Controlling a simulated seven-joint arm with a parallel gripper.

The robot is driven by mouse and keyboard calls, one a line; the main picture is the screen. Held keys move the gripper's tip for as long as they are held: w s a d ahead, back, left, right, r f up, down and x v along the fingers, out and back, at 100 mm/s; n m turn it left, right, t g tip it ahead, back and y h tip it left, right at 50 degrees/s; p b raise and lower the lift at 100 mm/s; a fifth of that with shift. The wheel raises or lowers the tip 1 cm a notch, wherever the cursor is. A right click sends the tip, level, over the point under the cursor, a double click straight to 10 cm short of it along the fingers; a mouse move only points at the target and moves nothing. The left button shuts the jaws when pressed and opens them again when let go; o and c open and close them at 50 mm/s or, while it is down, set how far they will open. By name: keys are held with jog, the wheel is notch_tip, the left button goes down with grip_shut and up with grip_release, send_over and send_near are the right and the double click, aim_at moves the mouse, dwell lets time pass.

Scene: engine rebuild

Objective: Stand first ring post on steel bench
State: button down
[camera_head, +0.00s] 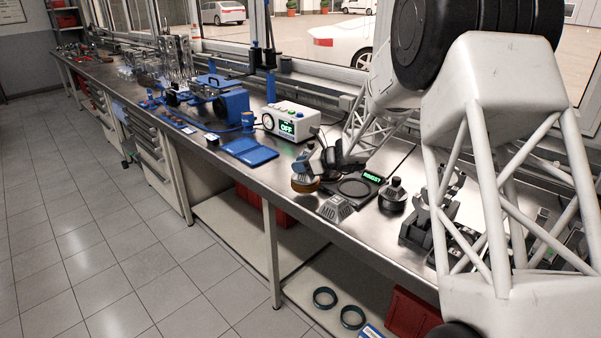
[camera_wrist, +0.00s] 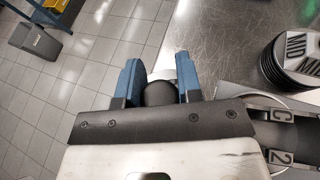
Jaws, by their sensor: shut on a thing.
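My gripper (camera_head: 318,163) is over the front part of the steel bench (camera_head: 225,163), left of a small scale. Its two blue fingers (camera_wrist: 158,84) are shut on a dark rounded knob (camera_wrist: 159,94), which appears to be the top of the ring post. In the head view, a brass-coloured ring part (camera_head: 305,186) shows just below the fingers, at the bench's front edge. I cannot tell whether its base touches the bench. The fingers hide much of the post.
A black display scale (camera_head: 355,188), a grey "MID" block (camera_head: 335,208) and another dark knobbed post (camera_head: 393,197) stand close by on the right. A white "OFF" box (camera_head: 291,120) and blue tray (camera_head: 249,151) are to the left. The bench edge drops to tiled floor.

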jog(key=shift+f, duration=1.4)
jog(key=shift+f, duration=0.15)
jog(key=c, duration=0.8)
grip_release()
jog(key=shift+d+r, duration=0.15)
jog(key=shift+r, duration=0.05)
jog(key=v, duration=1.1)
jog(key=shift+s+d+r, duration=0.1)
jog(key=shift+s+d, duration=0.1)
jog(key=shift+s, duration=0.05)
jog(key=shift+s+r, duration=0.1)
